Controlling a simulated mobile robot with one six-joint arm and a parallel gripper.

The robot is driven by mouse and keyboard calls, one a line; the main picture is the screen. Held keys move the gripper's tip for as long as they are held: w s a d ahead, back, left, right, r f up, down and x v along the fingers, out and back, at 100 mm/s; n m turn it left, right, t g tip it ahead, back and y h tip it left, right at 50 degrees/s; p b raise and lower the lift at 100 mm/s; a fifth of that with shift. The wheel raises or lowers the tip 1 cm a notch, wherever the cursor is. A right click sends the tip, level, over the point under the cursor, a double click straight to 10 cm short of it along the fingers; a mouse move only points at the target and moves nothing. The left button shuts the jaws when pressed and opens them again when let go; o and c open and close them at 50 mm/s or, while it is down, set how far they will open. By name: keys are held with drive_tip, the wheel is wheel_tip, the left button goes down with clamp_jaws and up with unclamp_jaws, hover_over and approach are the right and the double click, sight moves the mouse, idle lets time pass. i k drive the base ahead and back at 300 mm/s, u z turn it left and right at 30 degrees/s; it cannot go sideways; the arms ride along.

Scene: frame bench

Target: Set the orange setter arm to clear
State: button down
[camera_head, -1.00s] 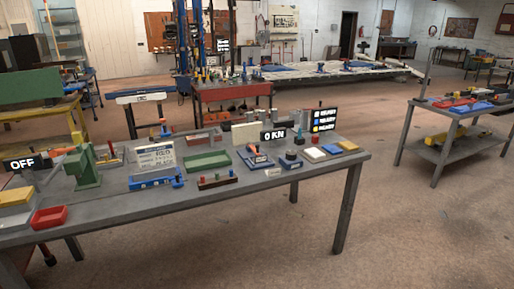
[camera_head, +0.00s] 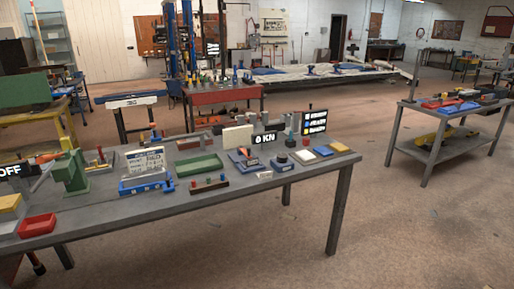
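On the grey bench (camera_head: 120,207), a small device with a blue base carries an orange-red lever-like part (camera_head: 243,153). It sits right of the green tray, below the "0 KN" display (camera_head: 265,138). Another orange piece (camera_head: 48,157) lies at the left near the "OFF" display (camera_head: 10,170), beside a green press-like stand (camera_head: 70,173). I cannot tell at this size which of these is the setter arm, or read any clear mark. My gripper is not in view.
The bench also holds a green tray (camera_head: 199,165), a blue-based sign board (camera_head: 146,185), a red bin (camera_head: 37,226) and a dark round knob (camera_head: 282,158). A second table (camera_head: 437,110) stands at the right. Open floor (camera_head: 420,230) lies between and in front.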

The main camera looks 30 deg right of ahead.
sight(246, 153)
drive_tip(key=z, duration=0.05)
drive_tip(key=i, duration=0.9)
drive_tip(key=u, duration=0.05)
